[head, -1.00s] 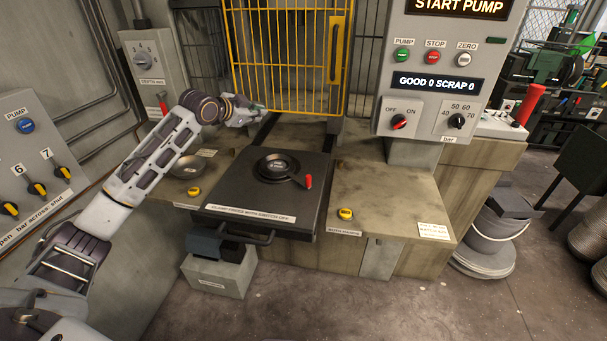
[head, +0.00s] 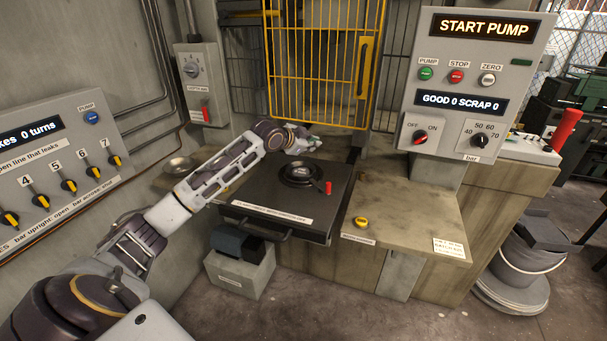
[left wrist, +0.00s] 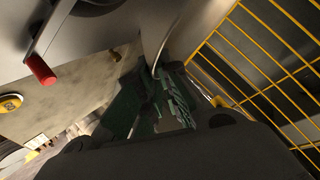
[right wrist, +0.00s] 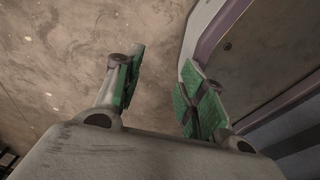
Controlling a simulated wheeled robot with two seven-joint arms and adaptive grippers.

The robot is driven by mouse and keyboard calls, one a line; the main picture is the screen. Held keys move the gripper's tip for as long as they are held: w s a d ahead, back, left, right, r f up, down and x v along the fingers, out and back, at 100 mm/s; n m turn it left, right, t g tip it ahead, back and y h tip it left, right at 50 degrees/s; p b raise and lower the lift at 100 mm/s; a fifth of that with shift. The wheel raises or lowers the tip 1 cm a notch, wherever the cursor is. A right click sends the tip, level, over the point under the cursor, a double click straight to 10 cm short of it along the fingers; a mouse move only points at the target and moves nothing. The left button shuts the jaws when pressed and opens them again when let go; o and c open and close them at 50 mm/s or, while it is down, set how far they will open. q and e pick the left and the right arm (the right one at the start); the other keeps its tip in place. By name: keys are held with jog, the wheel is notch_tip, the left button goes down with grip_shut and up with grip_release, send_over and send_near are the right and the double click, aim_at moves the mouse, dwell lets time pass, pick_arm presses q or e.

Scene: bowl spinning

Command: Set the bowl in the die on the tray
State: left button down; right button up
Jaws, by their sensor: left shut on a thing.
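The black tray (head: 255,190) sits in the middle of the bench. The round dark die (head: 300,172) is on it, with a red-handled lever (head: 327,187) beside it. My left gripper (head: 305,144) is just behind the die, above the tray. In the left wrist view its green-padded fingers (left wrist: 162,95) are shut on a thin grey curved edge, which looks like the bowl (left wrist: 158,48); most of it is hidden. The red lever (left wrist: 40,70) also shows there. My right gripper (right wrist: 160,95) is open and empty over the floor, outside the head view.
A metal dish (head: 178,165) stands on the bench's left part. A yellow mesh guard (head: 318,60) rises behind the tray. The pump panel (head: 470,95) stands at the right, and a valve panel (head: 65,160) at the left. The bench right of the tray is mostly clear.

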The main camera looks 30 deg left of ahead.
pick_arm(q)
jog(key=shift+a, duration=0.1)
jog(key=shift+f, duration=0.4)
notch_tip(320, 180, down, 5)
jog(key=shift+f, duration=2.05)
pick_arm(e)
jog(key=shift+s, duration=0.7)
